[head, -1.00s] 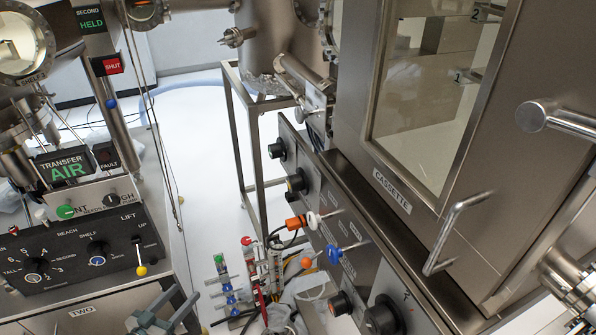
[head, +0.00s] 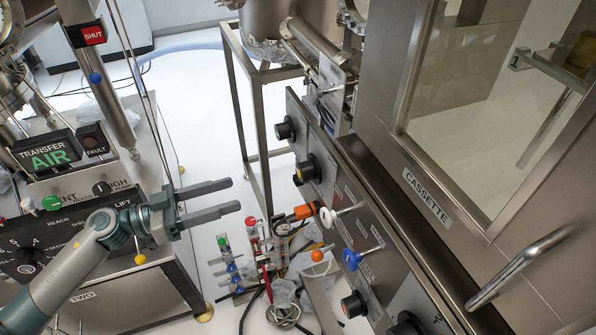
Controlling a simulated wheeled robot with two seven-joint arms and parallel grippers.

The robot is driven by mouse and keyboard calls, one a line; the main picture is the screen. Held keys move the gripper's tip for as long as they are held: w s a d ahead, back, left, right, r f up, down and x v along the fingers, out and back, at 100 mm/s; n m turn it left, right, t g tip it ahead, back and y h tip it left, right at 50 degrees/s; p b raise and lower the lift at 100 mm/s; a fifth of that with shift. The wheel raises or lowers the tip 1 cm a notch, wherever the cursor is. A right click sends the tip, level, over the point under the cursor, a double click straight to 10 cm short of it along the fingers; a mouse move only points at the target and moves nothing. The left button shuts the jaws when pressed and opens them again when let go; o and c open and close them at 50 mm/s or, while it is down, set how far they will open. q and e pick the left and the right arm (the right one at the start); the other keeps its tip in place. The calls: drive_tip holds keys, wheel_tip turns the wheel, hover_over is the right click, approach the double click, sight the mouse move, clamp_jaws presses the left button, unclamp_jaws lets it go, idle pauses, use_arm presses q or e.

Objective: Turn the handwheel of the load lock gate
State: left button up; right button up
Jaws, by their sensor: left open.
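My left gripper (head: 234,195) reaches in from the left, in front of the black control panel. Its two grey fingers point right and stand apart with nothing between them. They are over the gap between the left bench and the cassette cabinet, touching nothing that I can see. My right gripper is not in view.
The steel cabinet labelled CASSETTE (head: 427,197) fills the right, with a bar handle (head: 520,268) sticking out. A metal frame stand (head: 241,125) stands at the back. Cables and small valves (head: 232,270) crowd the floor gap. A TRANSFER AIR sign (head: 46,155) sits on the left bench.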

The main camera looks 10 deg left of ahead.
use_arm(q)
drive_tip(key=p, duration=0.5)
approach(299, 174)
drive_tip(key=x, duration=0.7)
drive_tip(key=shift+w+d+r, duration=0.15)
drive_tip(key=shift+d+r, duration=0.1)
drive_tip(key=shift+d, duration=0.1)
drive_tip(key=shift+x, duration=0.8)
drive_tip(key=shift+f, duration=0.15)
drive_tip(key=shift+c, duration=0.6)
drive_tip(key=c, duration=0.9)
